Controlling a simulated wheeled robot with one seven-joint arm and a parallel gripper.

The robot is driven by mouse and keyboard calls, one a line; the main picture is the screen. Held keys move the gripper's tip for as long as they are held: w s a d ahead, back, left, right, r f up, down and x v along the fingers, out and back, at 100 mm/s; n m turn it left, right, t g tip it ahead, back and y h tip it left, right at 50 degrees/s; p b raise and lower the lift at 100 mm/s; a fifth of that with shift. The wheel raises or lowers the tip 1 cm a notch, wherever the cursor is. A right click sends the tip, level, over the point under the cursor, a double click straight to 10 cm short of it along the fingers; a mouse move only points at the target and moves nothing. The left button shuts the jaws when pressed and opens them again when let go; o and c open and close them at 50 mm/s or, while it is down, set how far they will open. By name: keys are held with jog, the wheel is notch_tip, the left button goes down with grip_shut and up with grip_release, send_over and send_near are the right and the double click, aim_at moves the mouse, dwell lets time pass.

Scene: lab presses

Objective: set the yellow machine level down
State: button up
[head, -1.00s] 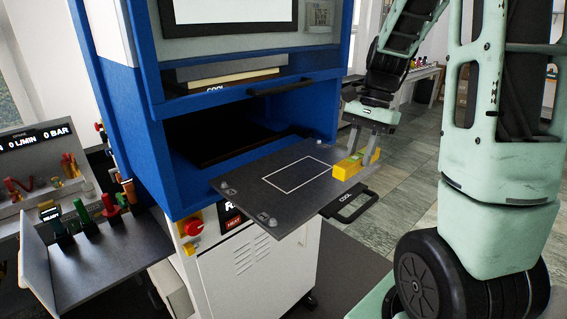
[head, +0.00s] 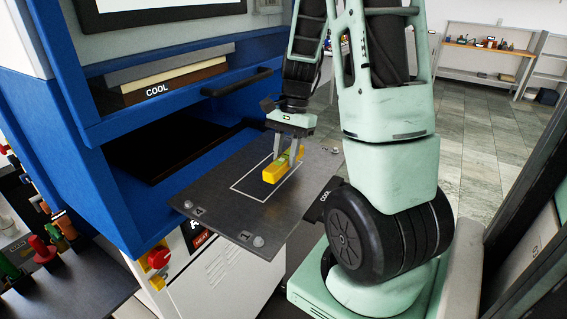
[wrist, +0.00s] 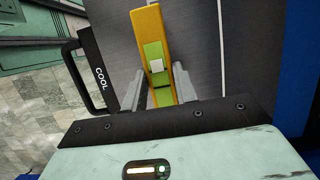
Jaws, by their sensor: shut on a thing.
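The yellow machine level (head: 274,174), a bar with a green vial part, is between the fingers of my gripper (head: 289,158), which is shut on it. In the wrist view the yellow level (wrist: 148,25) shows between my two grey fingers (wrist: 160,92), its long side pointing away from my wrist. The level is over the white outlined rectangle on the dark pulled-out plate (head: 220,212), towards the rectangle's right part. I cannot tell whether it touches the plate.
The blue press (head: 85,185) with its open bay stands left of the plate. Knobs (head: 260,240) stand at the plate's corners. A black handle marked COOL (wrist: 92,72) sticks out beside the plate. A red emergency button (head: 158,258) is below.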

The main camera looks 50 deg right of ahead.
aim_at(287, 155)
jog(key=shift+f+p, duration=0.35)
jog(key=shift+f, duration=1.5)
jog(key=shift+f, duration=0.2)
jog(key=o, duration=1)
jog(key=shift+r, duration=0.15)
jog(key=b+v, duration=0.2)
jog(key=v, duration=1)
